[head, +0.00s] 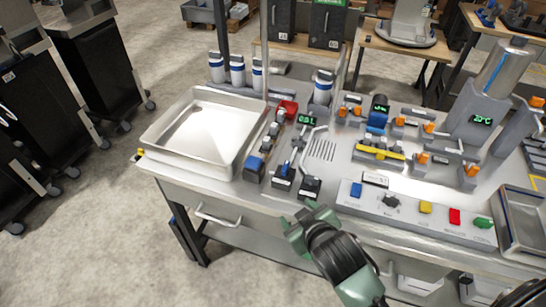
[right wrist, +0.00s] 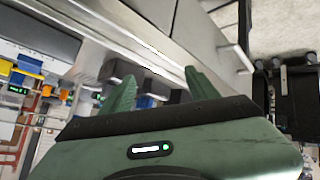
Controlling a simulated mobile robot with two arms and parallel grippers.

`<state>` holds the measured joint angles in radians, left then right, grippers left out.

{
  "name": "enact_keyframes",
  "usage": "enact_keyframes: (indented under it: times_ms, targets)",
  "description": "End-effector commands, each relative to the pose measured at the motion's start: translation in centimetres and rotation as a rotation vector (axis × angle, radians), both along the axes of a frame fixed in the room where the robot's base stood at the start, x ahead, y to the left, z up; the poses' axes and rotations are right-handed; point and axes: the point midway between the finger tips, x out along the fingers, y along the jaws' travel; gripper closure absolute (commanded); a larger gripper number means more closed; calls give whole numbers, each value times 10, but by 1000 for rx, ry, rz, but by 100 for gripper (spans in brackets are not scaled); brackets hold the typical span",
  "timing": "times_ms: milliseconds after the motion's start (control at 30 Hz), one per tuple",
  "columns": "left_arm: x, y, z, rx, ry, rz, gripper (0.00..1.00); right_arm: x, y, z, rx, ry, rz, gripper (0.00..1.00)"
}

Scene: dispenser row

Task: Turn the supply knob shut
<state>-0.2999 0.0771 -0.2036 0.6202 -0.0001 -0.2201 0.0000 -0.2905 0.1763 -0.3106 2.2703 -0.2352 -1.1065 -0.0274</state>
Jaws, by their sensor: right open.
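I cannot tell for sure which part is the supply knob. A red knob-like part (head: 288,107) stands at the back of the left pipe assembly, and a dark knob (head: 391,201) sits on the front button panel (head: 408,209). My right gripper (head: 302,217) is at the front edge of the bench, apart from both. Its green fingers (right wrist: 160,77) are spread with nothing between them in the right wrist view. My left gripper is not in view.
A metal tray (head: 205,133) covers the bench's left side. Blue-capped valves (head: 254,165) and pipes stand close together right of it. Blue, yellow, red and green buttons line the front panel. A drawer handle (head: 217,218) sticks out below. Floor at left front is clear.

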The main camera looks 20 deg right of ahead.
Motion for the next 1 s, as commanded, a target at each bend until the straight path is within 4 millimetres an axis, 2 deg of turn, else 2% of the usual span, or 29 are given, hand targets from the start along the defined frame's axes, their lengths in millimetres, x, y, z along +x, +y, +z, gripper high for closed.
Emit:
enact_keyframes:
  times_ms: [33,167,267,300,367,400,500,533,633,667,733,767,833,867,933,967,1000]
  targets:
    - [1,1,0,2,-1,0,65,21,8,16,-27,-83,36,40]
    - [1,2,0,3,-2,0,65,70,39,68,-107,-328,151,40]
    - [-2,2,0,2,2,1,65,104,76,121,-196,-563,276,40]
    - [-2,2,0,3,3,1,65,114,96,146,-240,-676,341,40]
    - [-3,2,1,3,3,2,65,123,131,184,-321,-853,458,40]
    - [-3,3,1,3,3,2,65,123,156,206,-379,-972,545,40]
    - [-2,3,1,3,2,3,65,109,218,245,-536,-1250,786,40]
    - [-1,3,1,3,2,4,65,102,235,251,-588,-1326,865,40]
    - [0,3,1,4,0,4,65,76,282,249,-769,-1545,1157,40]
    - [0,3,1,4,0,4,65,68,292,243,-824,-1597,1253,40]
    - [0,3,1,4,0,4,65,54,306,218,-961,-1690,1494,40]
    - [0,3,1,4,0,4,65,50,307,204,-1021,-1717,1603,40]
    - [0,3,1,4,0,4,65,49,297,169,-1162,-1732,1872,40]
    - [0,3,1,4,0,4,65,51,288,153,-1221,-1719,1995,40]
    - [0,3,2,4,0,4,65,64,253,119,-1352,-1629,2287,40]
    - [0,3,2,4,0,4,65,73,234,107,1352,1509,-2325,40]
    - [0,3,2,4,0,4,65,85,204,94,1321,1321,-2328,40]
